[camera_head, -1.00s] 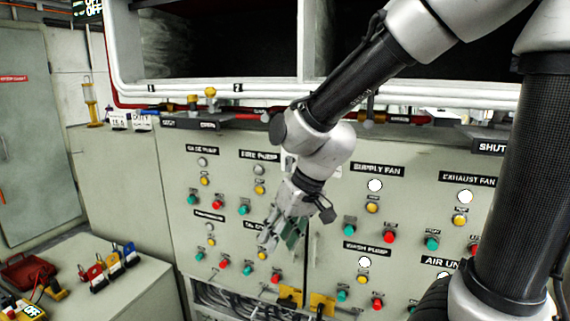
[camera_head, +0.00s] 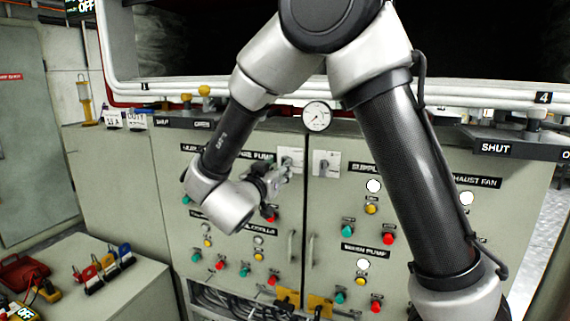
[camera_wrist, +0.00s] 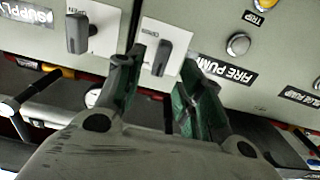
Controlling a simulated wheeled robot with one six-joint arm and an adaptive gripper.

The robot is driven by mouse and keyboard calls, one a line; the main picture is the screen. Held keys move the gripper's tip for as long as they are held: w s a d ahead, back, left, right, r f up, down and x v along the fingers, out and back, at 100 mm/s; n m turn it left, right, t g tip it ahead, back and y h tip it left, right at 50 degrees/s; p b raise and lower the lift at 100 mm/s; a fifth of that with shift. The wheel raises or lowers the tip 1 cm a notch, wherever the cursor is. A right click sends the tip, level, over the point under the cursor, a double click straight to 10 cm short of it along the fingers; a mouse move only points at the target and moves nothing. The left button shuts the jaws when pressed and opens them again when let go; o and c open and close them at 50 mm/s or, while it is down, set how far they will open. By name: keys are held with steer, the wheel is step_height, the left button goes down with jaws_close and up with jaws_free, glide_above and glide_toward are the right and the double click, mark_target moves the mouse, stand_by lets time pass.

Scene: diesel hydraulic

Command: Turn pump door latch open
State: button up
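Two white latch plates with dark handles sit side by side at the top of the panel. The pump-side latch (camera_head: 291,158) is left of the door seam, by the FIRE PUMP label; it also shows in the wrist view (camera_wrist: 161,52). The other latch (camera_head: 327,164) is on the supply side and shows in the wrist view (camera_wrist: 77,32). My gripper (camera_head: 278,176) is just below and left of the pump-side latch. In the wrist view, my open gripper (camera_wrist: 163,65) has its fingers apart, with that latch's handle appearing between the tips. Contact cannot be told.
A round gauge (camera_head: 317,116) sits above the latches. Door handles (camera_head: 292,247) stand along the seam. Several coloured buttons cover the panel, and a dark ledge (camera_head: 188,123) juts out along its top. A side cabinet with padlocks (camera_head: 103,264) stands at the left.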

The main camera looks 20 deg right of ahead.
steer(key=x, duration=0.6)
jaws_close()
